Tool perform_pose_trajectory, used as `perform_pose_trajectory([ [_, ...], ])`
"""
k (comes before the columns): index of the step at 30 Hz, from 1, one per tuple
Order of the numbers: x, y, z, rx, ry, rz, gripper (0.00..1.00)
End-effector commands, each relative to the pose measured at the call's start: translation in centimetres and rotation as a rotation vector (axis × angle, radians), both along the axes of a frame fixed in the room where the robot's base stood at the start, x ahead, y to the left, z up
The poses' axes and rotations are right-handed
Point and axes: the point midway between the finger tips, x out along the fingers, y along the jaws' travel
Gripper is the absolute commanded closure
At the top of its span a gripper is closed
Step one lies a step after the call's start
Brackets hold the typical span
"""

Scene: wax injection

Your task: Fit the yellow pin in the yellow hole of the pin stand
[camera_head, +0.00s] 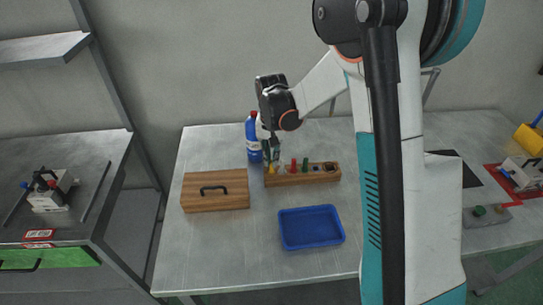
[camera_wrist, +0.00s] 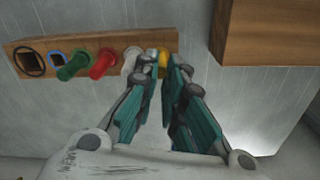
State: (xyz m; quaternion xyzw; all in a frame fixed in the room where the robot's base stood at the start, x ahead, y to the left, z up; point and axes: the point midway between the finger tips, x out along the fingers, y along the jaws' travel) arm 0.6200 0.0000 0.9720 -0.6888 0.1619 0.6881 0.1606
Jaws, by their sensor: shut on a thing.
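The wooden pin stand (camera_head: 303,178) sits on the metal table, and the wrist view shows it (camera_wrist: 112,44) along the top left. My gripper (camera_head: 271,158) is low over the stand's left end in the head view. In the wrist view its fingertips (camera_wrist: 164,60) are closed around the yellow pin (camera_wrist: 163,58) at the stand's right end. The yellow pin also shows as a small patch under the gripper in the head view (camera_head: 272,169). The fingers hide most of it and the yellow hole, so I cannot tell whether the pin is seated.
A red pin (camera_wrist: 103,63), a green pin (camera_wrist: 74,66) and a whitish piece (camera_wrist: 131,60) stand along the stand. A wooden box (camera_head: 215,191), a blue tray (camera_head: 311,228) and a blue bottle (camera_head: 253,138) are nearby. The table's front left is clear.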

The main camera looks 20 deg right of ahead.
Motion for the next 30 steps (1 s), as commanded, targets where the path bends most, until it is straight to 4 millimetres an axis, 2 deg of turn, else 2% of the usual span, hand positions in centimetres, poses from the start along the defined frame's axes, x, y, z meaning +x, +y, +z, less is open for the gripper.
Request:
perform_pose_trajectory([
  [1,0.0,0.0,-0.2,0.0,0.0,0.0,1.0],
  [2,0.0,0.0,-0.1,0.0,0.0,0.0,0.84],
  [4,0.0,0.0,-0.1,0.0,0.0,0.0,0.68],
  [17,0.0,0.0,0.5,0.0,0.0,0.0,0.67],
  [20,0.0,0.0,1.7,0.0,0.0,0.0,0.67],
  [30,0.0,0.0,8.4,0.0,0.0,0.0,0.67],
])
